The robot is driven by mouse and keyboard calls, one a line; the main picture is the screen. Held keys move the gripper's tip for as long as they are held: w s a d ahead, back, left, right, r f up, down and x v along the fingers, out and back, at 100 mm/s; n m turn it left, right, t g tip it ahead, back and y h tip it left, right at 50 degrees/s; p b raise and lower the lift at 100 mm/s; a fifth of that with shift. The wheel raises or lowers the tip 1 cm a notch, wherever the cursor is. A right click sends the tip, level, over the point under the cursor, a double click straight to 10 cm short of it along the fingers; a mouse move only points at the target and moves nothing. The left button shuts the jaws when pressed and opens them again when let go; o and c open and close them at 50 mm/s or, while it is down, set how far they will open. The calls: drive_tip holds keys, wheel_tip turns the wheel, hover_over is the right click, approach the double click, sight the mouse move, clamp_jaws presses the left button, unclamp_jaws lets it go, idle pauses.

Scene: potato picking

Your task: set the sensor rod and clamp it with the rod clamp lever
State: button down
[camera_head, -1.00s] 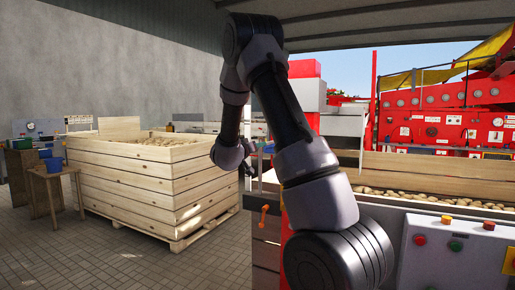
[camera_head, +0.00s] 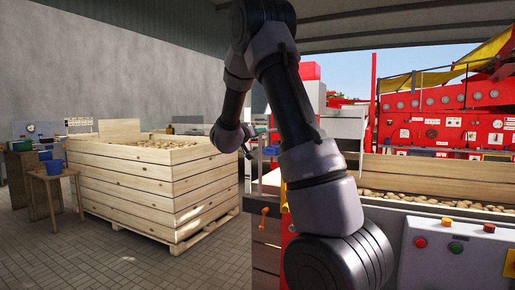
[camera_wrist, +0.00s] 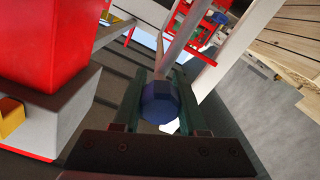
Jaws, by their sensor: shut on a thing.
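My gripper (camera_wrist: 160,85) is shut on a dark blue, many-sided knob (camera_wrist: 160,103) between its two green fingers in the wrist view. A pale rod (camera_wrist: 182,38) runs away from behind the knob. It looks like the sensor rod, but I cannot tell whether the two are joined. In the head view my gripper (camera_head: 248,152) is small and dark beside the machine's left end, and what it holds cannot be made out. An orange handle (camera_head: 264,213) shows on the machine's left side. I cannot tell whether it is the rod clamp lever.
A wooden crate of potatoes (camera_head: 140,185) stands on a pallet at left, near a small table (camera_head: 50,185) with blue containers. A control box with buttons (camera_head: 455,255) is at right. A red block (camera_wrist: 50,40) and a white post (camera_wrist: 245,50) flank my gripper.

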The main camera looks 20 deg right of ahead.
wheel_tip(320, 180, up, 7)
drive_tip(key=shift+f, duration=0.1)
drive_tip(key=shift+c, duration=2.3)
unclamp_jaws()
drive_tip(key=shift+a, duration=0.1)
drive_tip(key=v, duration=1)
drive_tip(key=shift+s+a, duration=0.25)
drive_tip(key=shift+s, duration=0.05)
